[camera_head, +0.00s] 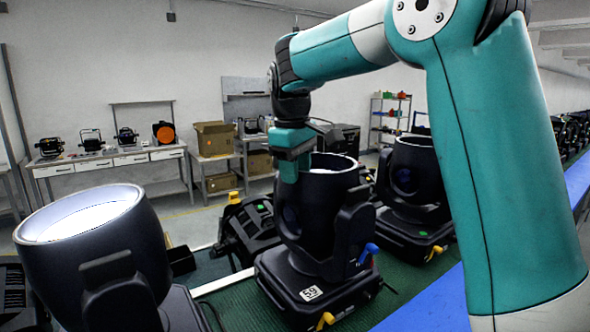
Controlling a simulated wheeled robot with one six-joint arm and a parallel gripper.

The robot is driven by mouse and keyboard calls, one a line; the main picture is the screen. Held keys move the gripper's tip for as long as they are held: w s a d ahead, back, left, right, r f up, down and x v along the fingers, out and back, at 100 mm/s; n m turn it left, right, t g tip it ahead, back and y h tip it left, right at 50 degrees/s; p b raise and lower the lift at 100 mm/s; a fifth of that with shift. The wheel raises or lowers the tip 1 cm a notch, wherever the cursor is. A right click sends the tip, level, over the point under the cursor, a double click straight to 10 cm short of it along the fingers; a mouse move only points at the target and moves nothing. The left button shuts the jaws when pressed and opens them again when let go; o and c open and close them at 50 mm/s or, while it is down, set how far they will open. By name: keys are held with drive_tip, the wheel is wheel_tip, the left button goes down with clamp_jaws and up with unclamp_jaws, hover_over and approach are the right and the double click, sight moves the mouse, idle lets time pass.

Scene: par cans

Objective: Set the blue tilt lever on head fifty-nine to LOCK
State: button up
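The head marked 59 (308,231) stands upright on the green mat, in the middle of the view. Its number label (312,293) is on the front of the base. The blue tilt lever (368,252) sticks out low on the right side of its yoke, tilted up to the right. I cannot read any LOCK marking beside it. A yellow lever (326,320) shows at the base's front. My gripper (290,172) is up at the back left of the head's rim, away from the blue lever. Its fingers are too small and overlapped to tell open from shut.
Another large head (95,255) fills the front left, and one more (413,185) stands at right behind head 59. A dark unit with a yellow lever (248,225) lies at left. A blue strip (425,305) runs along the right. Benches (110,160) stand at the back wall.

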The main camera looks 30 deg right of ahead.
wheel_tip(320, 180, up, 17)
drive_tip(key=a+p, duration=0.2)
drive_tip(key=p, duration=0.8)
drive_tip(key=shift+s+r+p, duration=0.15)
drive_tip(key=shift+s+p, duration=0.25)
drive_tip(key=s+a+f+n+b, duration=0.1)
drive_tip(key=s+a+f+b, duration=0.25)
drive_tip(key=f, duration=0.25)
drive_tip(key=s+a+f+n+y+b, duration=0.1)
drive_tip(key=s+a+f+b, duration=0.25)
drive_tip(key=f, duration=0.25)
drive_tip(key=s+a+f+n+b, duration=0.1)
drive_tip(key=s+a+f+b, duration=0.1)
drive_tip(key=s+f, duration=0.3)
drive_tip(key=s+a+f+y+b, duration=0.2)
drive_tip(key=s+a+f, duration=0.2)
drive_tip(key=s, duration=0.3)
drive_tip(key=s+a+f+y+b, duration=0.2)
drive_tip(key=s+a+f, duration=0.3)
drive_tip(key=s+f, duration=0.2)
drive_tip(key=shift+g, duration=0.3)
